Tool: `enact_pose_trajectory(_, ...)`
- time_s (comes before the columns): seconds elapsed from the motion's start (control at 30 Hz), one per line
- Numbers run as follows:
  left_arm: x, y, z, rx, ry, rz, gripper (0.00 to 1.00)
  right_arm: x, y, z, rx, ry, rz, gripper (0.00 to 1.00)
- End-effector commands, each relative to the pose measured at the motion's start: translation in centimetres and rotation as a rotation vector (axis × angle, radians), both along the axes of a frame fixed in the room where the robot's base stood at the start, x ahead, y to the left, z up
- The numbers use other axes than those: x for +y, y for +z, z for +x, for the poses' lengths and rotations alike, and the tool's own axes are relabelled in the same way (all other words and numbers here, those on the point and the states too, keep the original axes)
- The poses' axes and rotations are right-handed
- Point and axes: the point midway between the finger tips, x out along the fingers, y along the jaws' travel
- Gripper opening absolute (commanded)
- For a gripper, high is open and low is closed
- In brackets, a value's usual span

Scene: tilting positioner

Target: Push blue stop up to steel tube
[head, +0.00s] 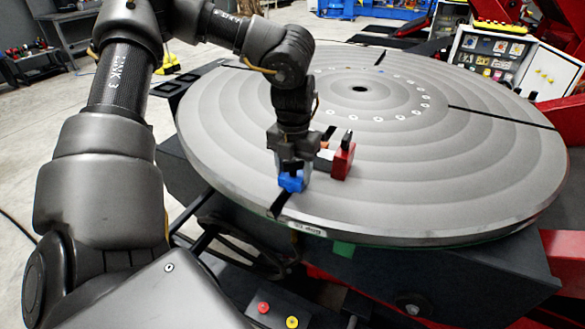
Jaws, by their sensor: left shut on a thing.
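The blue stop (291,182) sits on the round grey table (420,190) near its front left edge, by a dark radial slot. My left gripper (292,170) points down from above and is shut on the blue stop. The steel tube (324,154) is mostly hidden behind the gripper; a short piece shows between the gripper and a red block (342,162). I cannot tell whether the blue stop touches the tube. My right gripper is not in view.
The red block with a dark upright handle stands just right of the gripper. The rest of the table top is clear, with dark radial slots and a ring of holes around its centre. A control panel (490,55) stands behind at the right.

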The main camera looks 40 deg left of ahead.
Motion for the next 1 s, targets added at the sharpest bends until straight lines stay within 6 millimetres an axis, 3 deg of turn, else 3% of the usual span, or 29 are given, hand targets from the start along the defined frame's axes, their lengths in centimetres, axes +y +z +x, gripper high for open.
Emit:
enact_pose_trajectory(0.13, 0.0, 0.0, 0.0, 0.0, 0.0, 0.0, 0.12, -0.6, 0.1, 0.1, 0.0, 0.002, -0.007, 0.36)
enact_pose_trajectory(0.57, 0.2, 0.0, 0.5, -0.001, 0.002, 0.001, 0.12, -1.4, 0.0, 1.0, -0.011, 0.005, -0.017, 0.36)
enact_pose_trajectory(1.0, 0.6, 0.0, 1.8, 0.0, 0.002, 0.001, 0.12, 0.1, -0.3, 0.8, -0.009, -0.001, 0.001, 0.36)
